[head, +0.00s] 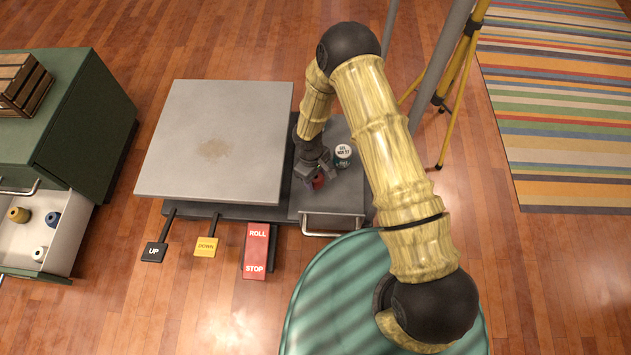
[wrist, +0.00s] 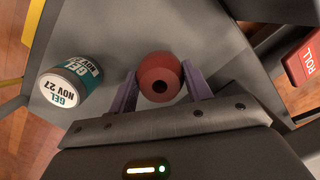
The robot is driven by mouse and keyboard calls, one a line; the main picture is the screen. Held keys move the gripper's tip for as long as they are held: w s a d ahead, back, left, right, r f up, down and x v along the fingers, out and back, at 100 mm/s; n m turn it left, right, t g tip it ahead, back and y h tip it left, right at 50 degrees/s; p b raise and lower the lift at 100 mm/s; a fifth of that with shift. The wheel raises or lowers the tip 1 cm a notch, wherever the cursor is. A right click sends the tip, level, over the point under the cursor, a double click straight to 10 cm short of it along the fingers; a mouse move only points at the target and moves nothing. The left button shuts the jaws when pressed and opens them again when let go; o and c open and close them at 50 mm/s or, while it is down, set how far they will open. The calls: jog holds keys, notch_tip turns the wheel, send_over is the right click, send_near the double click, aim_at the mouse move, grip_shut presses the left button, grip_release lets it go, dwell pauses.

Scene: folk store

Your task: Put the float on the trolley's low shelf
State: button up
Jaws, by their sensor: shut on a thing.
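I cannot tell whether the float touches the shelf.
A teal and white gel jar (head: 342,156) stands on the shelf close to my gripper. Pedals marked UP (head: 154,252), DOWN (head: 206,247) and ROLL/STOP (head: 256,250) lie in front. A green cabinet (head: 85,130) with an open drawer (head: 60,235) of spools stands left.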

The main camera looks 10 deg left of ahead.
jog(key=shift+f+b, duration=0.35)
jog(key=shift+f, duration=0.9)
jog(key=shift+f, duration=0.1)
jog(key=o, duration=1)
jog(key=r+p, duration=0.2)
jog(key=r, duration=0.2)
jog(key=a+r+p, duration=0.1)
jog(key=r+p, duration=0.1)
jog(key=r, duration=0.2)
jog(key=r+p, duration=0.2)
jog(key=r, duration=0.2)
jog(key=shift+w+a, duration=0.15)
jog(key=shift+w, duration=0.2)
